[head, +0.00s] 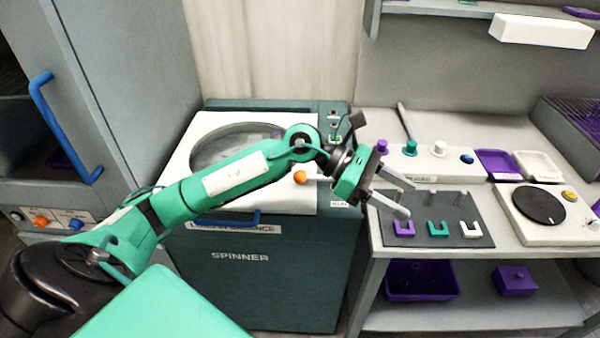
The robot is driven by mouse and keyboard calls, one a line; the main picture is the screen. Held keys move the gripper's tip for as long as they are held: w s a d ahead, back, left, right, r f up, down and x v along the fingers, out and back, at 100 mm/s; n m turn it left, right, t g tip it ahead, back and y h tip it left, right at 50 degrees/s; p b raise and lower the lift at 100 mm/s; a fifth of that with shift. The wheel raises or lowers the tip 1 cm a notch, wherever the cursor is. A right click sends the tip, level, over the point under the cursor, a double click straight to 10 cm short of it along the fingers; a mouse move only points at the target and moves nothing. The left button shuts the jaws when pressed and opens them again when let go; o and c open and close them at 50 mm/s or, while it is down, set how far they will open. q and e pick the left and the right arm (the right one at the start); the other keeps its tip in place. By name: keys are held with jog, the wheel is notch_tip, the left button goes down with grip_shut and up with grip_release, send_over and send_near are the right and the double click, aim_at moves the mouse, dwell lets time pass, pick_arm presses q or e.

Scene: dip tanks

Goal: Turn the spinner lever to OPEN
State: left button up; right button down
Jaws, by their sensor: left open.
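The spinner (265,285) is a dark green cabinet with a white top and a round window, left of the bench. An orange ball knob (300,178) with a short pale shaft, seemingly the lever, shows at the right of its top. The shaft runs right, toward my wrist, which hides its far end. A small label, perhaps RUN, sits near the top's right front corner. My left gripper (408,199) is open and empty. It is right of the knob, apart from it, with its fingers pointing right over the bench's left edge. My right gripper is out of view.
The bench at right holds a dark mat (408,236) with purple, green and white U-shaped pieces, close to my fingers. A round black plate device (540,207) stands farther right. A blue handle (228,219) is on the spinner's front. A grey cabinet stands at left.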

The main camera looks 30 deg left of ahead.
pick_arm(q)
jog(key=w+a+f+m+y, duration=0.1)
jog(key=w+a+f+y, duration=0.1)
jog(key=a+y, duration=0.3)
jog(key=w+a+f+m+y, duration=0.1)
jog(key=w+a+m+y, duration=0.15)
jog(key=a, duration=0.35)
jog(key=n+y, duration=0.1)
jog(key=y, duration=0.6)
send_near(300, 172)
jog(key=p+x, duration=0.2)
jog(key=x, duration=0.7)
jog(key=shift+f, duration=0.55)
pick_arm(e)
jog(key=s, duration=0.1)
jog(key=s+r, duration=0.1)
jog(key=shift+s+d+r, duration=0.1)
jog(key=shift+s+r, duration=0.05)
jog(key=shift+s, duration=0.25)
pick_arm(q)
grip_shut()
